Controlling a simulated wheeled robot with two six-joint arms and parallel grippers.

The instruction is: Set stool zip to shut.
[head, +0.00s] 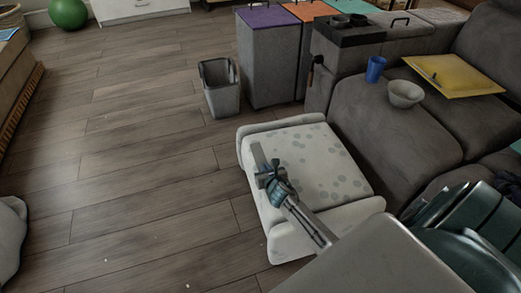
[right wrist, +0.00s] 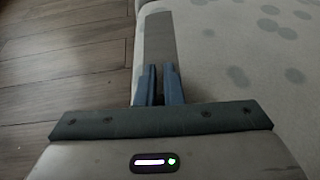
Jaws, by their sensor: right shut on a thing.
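The stool (head: 325,160) is a pale, low, padded seat with grey spots, standing on the floor in front of the sofa. A flat grey strip (head: 259,158), which looks like the stool zip, lies along its left edge. It also shows in the right wrist view (right wrist: 160,40), running away from my fingers along the edge. My right gripper (head: 268,178) is over that edge, its blue fingers (right wrist: 158,72) shut on the near end of the strip. The fingers hide the gripped part, and I cannot tell how far the zip is closed. My left gripper is not in view.
A grey bin (head: 220,88) stands behind the stool. The wooden floor (head: 140,170) to the left is clear.

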